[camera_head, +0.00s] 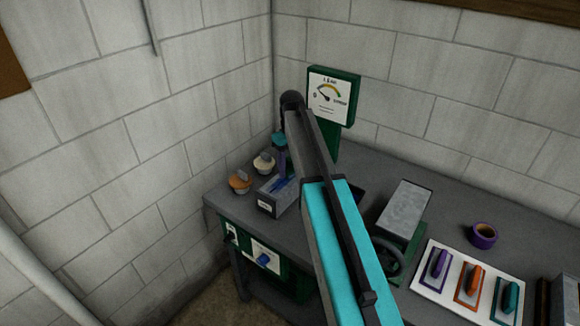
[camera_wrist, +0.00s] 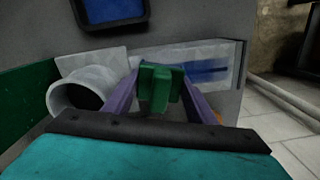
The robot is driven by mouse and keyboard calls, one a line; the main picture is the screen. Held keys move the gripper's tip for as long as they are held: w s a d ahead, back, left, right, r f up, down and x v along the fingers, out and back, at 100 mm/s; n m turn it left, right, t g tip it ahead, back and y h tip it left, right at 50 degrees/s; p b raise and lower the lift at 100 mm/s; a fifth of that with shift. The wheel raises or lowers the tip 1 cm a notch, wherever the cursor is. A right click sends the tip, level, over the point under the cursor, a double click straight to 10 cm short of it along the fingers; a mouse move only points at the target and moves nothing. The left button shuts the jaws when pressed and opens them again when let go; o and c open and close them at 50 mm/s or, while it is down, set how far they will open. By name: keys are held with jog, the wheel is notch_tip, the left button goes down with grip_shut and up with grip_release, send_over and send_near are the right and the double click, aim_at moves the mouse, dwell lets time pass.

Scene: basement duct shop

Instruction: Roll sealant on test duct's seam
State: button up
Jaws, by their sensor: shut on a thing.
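The test duct (camera_head: 268,203) is a pale grey metal box with a label on its end, on the left part of the bench. Blue sealant streaks (camera_head: 284,184) run along its top. In the wrist view the duct (camera_wrist: 160,55) lies beyond the fingers, with the blue streak (camera_wrist: 205,71) on its right part. My gripper (camera_wrist: 160,92) has purple fingers shut on a green tool (camera_wrist: 161,82), which looks like the roller's handle. The tool is over or at the duct; its lower end is hidden, so contact is unclear. In the head view my arm hides most of the gripper.
An orange pot (camera_head: 240,182) and a white pot (camera_head: 263,163) stand left of the duct. A round grey pipe collar (camera_wrist: 77,95) is left of my fingers. A gauge (camera_head: 331,92) stands behind. A tool board (camera_head: 430,280) and a purple tape roll (camera_head: 483,235) are at right.

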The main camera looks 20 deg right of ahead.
aim_at(269, 194)
jog(key=shift+s+a+r, duration=0.3)
jog(key=shift+a+r, duration=0.05)
jog(key=shift+a+f, duration=0.15)
jog(key=shift+a, duration=0.05)
jog(key=shift+s+a, duration=0.15)
jog(key=shift+s, duration=0.05)
jog(key=shift+s+a+f+p, duration=0.1)
jog(key=shift+s+a+p, duration=0.1)
jog(key=shift+s+a, duration=0.4)
jog(key=shift+s+a+f+p, duration=0.15)
jog(key=shift+s+a, duration=0.25)
jog(key=shift+a, duration=0.4)
jog(key=shift+r, duration=0.1)
jog(key=shift+s+a+p, duration=0.15)
jog(key=shift+s+a, duration=0.4)
jog(key=shift+a, duration=0.2)
jog(key=shift+s+a+p, duration=0.15)
jog(key=shift+s+a, duration=0.4)
jog(key=shift+a, duration=0.15)
jog(key=shift+s+a+f, duration=0.15)
jog(key=shift+s+a, duration=0.4)
jog(key=shift+a, duration=0.2)
jog(key=shift+s+a+f, duration=0.1)
jog(key=shift+s+a, duration=0.45)
jog(key=shift+a, duration=0.2)
